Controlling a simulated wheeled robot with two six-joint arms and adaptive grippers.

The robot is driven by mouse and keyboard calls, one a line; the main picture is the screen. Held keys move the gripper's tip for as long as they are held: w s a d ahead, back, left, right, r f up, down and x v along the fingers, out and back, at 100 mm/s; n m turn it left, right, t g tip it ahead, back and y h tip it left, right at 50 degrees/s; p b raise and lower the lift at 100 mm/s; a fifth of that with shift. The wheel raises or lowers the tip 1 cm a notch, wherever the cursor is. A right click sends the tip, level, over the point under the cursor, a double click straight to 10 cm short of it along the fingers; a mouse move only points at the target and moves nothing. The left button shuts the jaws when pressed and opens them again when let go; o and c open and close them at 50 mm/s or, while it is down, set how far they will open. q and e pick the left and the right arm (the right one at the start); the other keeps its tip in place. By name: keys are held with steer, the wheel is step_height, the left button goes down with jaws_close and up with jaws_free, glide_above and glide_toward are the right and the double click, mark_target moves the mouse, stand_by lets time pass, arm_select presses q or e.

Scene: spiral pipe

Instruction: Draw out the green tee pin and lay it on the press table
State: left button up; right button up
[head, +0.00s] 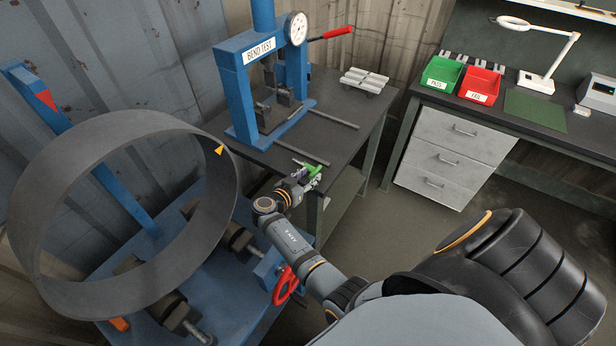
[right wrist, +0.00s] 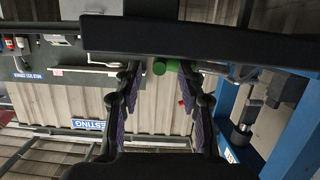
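The green tee pin (head: 314,169) is at the front left part of the dark press table (head: 352,150). In the right wrist view the green pin (right wrist: 160,67) shows between the fingertips of the right gripper (right wrist: 163,80), with a visible gap to the fingers. The fingers stand apart, so the gripper is open around the pin. I cannot tell whether the pin rests fully on the table top. My left gripper is not in view.
A blue bend-test press (head: 262,90) with a red-handled lever stands on the table behind the pin. Light grey blocks (head: 364,80) sit at the table's back. A bench (head: 560,130) with green and red bins is at right.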

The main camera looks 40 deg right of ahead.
step_height(320, 180, up, 10)
stand_by(0.6)
stand_by(0.4)
